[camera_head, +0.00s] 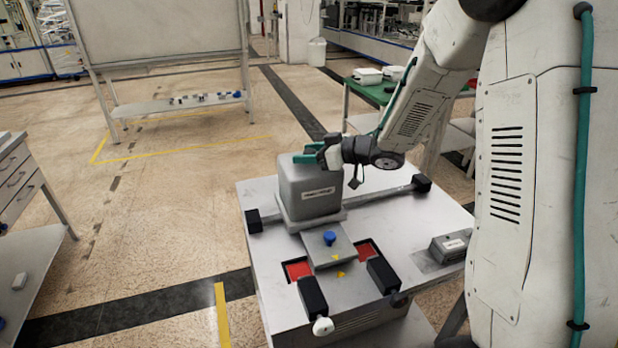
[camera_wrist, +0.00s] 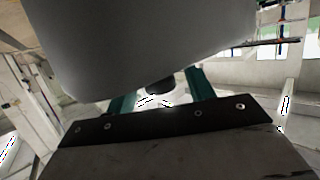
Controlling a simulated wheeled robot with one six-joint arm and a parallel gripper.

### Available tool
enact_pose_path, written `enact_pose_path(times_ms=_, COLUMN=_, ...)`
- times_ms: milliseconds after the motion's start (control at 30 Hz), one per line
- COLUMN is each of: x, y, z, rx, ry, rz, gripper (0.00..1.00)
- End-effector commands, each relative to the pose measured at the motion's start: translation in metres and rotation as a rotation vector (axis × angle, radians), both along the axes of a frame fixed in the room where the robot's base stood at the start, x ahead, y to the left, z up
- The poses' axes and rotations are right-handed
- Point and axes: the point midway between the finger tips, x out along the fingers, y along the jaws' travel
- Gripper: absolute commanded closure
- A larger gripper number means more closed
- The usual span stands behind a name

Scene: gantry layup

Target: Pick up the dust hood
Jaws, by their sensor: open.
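The dust hood (camera_head: 308,190) is a grey box-shaped cover with a small label on its front. It stands upright on the gantry table in the head view. My gripper (camera_head: 314,153) is at the hood's top, with its green fingers apart. In the wrist view a large smooth grey surface, apparently the hood (camera_wrist: 140,45), fills the upper middle. My gripper's green fingers (camera_wrist: 160,97) show below it, spread to either side of a small dark rounded part (camera_wrist: 159,86). I cannot tell whether the fingers touch anything.
The gantry table (camera_head: 385,225) carries a cross rail with black end blocks, a grey plate with a blue knob (camera_head: 329,238), red recesses, black blocks and a small grey box (camera_head: 450,246). A green table (camera_head: 375,92) stands behind. Open floor lies to the left.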

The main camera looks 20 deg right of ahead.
Motion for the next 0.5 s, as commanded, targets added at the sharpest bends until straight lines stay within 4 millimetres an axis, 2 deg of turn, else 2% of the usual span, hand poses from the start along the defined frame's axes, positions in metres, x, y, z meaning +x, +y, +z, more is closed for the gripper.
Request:
enact_pose_path(times_ms=67, x=-0.0002, y=-0.0004, z=0.0, rx=0.0, ry=0.0, rz=0.0, gripper=0.47)
enact_pose_path(times_ms=200, x=-0.0004, y=-0.0004, z=0.0, rx=0.0, ry=0.0, rz=0.0, gripper=0.86)
enact_pose_path(times_ms=267, x=-0.0004, y=-0.0004, z=0.0001, rx=0.0, ry=0.0, rz=0.0, gripper=1.0)
enact_pose_path(times_ms=500, x=-0.0003, y=-0.0006, z=0.0007, rx=0.001, ry=-0.001, rz=0.0, gripper=1.0)
